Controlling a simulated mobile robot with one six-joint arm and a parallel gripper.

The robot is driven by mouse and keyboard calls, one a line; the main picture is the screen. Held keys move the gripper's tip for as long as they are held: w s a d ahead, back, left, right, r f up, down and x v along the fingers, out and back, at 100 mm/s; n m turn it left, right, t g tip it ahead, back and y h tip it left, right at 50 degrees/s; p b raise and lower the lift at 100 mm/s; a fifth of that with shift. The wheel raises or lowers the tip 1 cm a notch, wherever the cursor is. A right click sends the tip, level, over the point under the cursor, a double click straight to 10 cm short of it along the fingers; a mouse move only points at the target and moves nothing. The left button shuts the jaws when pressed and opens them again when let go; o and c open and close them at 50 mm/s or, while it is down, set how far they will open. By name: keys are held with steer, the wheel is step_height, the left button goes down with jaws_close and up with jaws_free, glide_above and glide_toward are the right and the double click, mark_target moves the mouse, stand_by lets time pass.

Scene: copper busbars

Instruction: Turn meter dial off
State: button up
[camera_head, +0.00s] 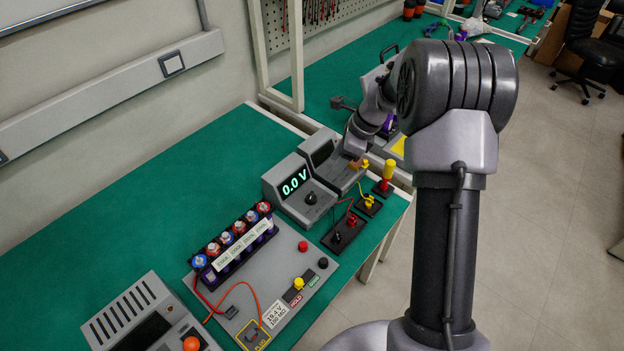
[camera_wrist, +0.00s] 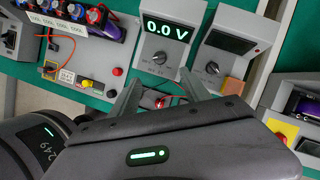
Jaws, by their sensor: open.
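A grey meter (camera_head: 283,192) stands on the green bench with a lit screen reading 0.0 V. Its black dial (camera_head: 310,198) is below the screen; the meter (camera_wrist: 145,62) and dial (camera_wrist: 160,57) also show in the wrist view. A second grey meter (camera_wrist: 240,57) beside it has a dark screen and its own black dial (camera_wrist: 212,68). My gripper (camera_wrist: 158,88) is open, with its fingers apart and nothing seen between them. In the wrist view its tips appear just below the lit meter's dial, not around it. In the head view the fingers are hard to make out.
A grey panel (camera_head: 310,290) with a battery row (camera_head: 235,244), wires and buttons lies left of the lit meter. Small black terminal blocks (camera_head: 343,234) with red wires sit in front of the meters. A grey device (camera_head: 130,310) stands at the near left. Bare green bench (camera_head: 120,215) lies behind.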

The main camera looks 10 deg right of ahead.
mark_target(311, 195)
steer(key=b+x, duration=0.5)
steer(key=x, duration=1.1)
jaws_close()
